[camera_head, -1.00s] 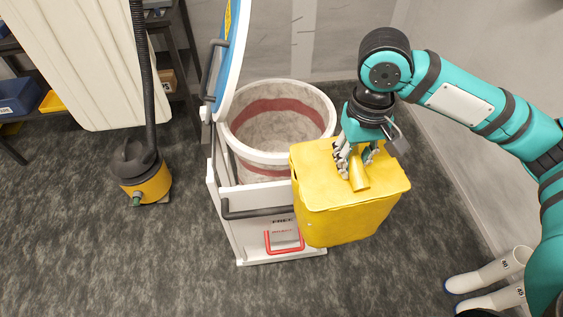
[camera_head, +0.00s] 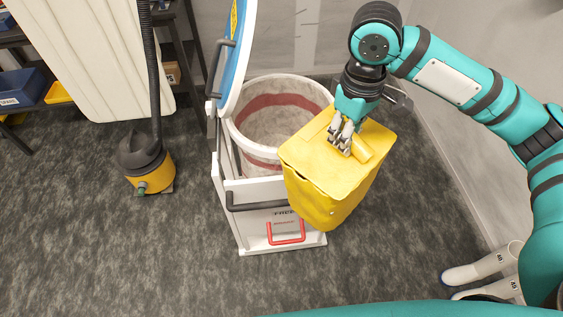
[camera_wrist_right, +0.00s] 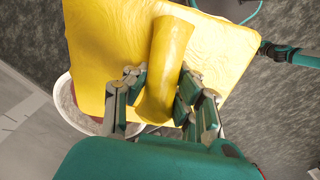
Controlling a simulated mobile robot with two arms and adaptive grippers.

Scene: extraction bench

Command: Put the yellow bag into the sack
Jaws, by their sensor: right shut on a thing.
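The yellow bag (camera_head: 333,178) is box-shaped with a rolled grip on its top. My right gripper (camera_head: 343,145) is shut on that grip and holds the bag tilted, beside and partly in front of the sack. In the right wrist view the yellow grip (camera_wrist_right: 166,70) lies between the fingers (camera_wrist_right: 160,102), with the bag's flat top behind it. The sack (camera_head: 262,90) is a round, pale opening with a dark red band, open at the top and looking empty. The bag hides the right front part of its rim. My left gripper is not in view.
A white stand with a red handle (camera_head: 287,238) carries the sack. Its blue lid (camera_head: 238,58) stands raised at the left. A yellow and black vacuum (camera_head: 147,165) stands on the floor at left. White boots (camera_head: 490,268) stand at lower right. Open floor lies in front.

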